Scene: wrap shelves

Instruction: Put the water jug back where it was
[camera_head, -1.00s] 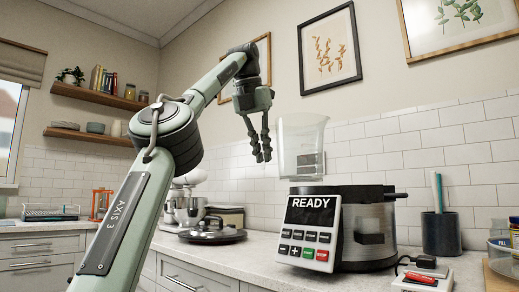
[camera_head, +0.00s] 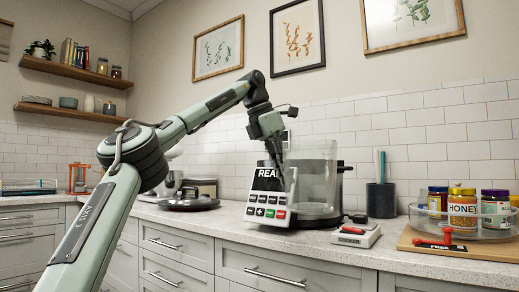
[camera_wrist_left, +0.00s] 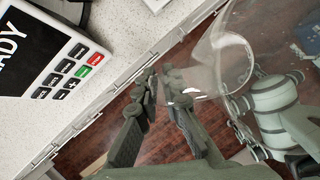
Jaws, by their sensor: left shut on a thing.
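The clear water jug (camera_head: 314,170) hangs upright in front of the cooker in the head view. It also shows as a see-through wall on the right of the left wrist view (camera_wrist_left: 217,55). My left gripper (camera_head: 279,165) is at the jug's left side, and its fingers (camera_wrist_left: 168,92) are shut on the jug, seemingly at its handle. The held part is hard to make out because it is transparent. The wrist view shows floor below the fingers, beyond the counter edge. My right gripper is not in the head view.
The cooker's panel (camera_head: 268,200) stands close left of the jug. The counter (camera_head: 350,250) holds a small red-and-white device (camera_head: 355,236), a dark cup with a teal utensil (camera_head: 381,199), a wooden board (camera_head: 470,248) and a honey jar (camera_head: 462,208). A lid (camera_head: 188,202) lies at left.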

